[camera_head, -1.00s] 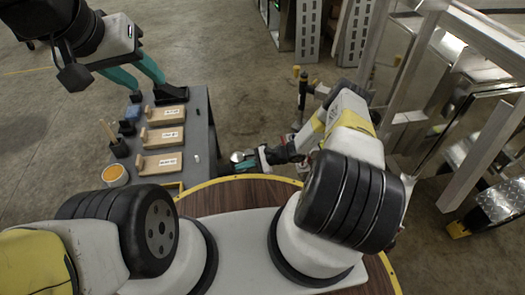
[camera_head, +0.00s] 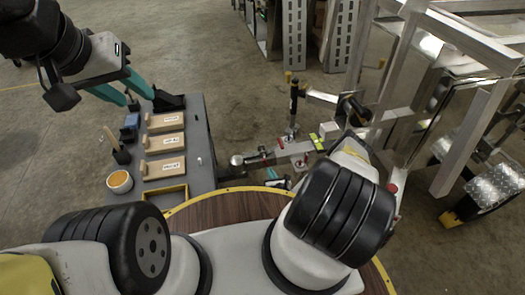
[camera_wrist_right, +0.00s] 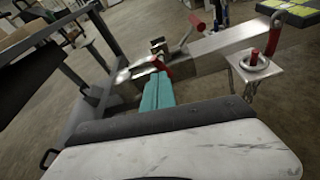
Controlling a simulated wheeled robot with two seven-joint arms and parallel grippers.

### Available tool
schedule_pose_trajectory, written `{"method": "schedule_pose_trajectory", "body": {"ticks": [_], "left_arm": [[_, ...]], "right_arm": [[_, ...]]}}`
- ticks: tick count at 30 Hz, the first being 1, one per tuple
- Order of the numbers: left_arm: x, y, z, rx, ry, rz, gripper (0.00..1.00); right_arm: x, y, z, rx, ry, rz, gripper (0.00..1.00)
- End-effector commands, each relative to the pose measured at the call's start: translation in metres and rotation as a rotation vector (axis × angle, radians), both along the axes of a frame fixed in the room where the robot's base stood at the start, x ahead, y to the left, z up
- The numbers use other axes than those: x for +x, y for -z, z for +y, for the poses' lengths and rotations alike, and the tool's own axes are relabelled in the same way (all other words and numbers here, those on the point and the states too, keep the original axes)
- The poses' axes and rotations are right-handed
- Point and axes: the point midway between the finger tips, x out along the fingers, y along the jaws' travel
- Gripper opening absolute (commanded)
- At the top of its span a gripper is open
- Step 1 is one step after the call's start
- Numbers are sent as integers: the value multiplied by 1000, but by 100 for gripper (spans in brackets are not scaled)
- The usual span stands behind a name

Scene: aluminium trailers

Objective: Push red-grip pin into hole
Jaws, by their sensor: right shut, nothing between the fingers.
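A pin with a red upright grip (camera_wrist_right: 272,42) stands at a round ring on a small metal plate (camera_wrist_right: 262,78), at the right of the right wrist view. In the head view a small red upright part (camera_head: 301,162) shows beside the grey trailer tongue (camera_head: 275,153). How deep the pin sits cannot be told. My right gripper (camera_wrist_right: 160,82) has its teal fingers shut with nothing between them, left of the pin and apart from it. In the head view it is partly hidden behind my arm (camera_head: 272,174). My left gripper (camera_head: 138,100) is open and empty above the bench.
The bench (camera_head: 201,135) at left holds wooden blocks (camera_head: 165,143), an orange-filled cup (camera_head: 120,181) and a dark holder (camera_head: 121,155). A jack post (camera_head: 293,105) rises by the tongue. Trailer frames (camera_head: 395,65) crowd the right.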

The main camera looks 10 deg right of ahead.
Motion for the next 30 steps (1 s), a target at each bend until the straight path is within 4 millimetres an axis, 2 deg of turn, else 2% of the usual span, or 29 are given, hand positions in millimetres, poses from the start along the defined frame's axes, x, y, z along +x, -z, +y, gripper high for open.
{"method": "schedule_pose_trajectory", "body": {"ticks": [9, 15, 30], "left_arm": [[0, 0, 0, 0, 0, 0, 40], [0, 0, 0, 0, 0, 0, 40], [0, 0, 0, 0, 0, 0, 40]], "right_arm": [[34, 10, 3, -1, -2, -1, 0], [50, 15, 4, 0, -3, -1, 0], [54, 16, 5, 1, -3, 0, 0]]}}
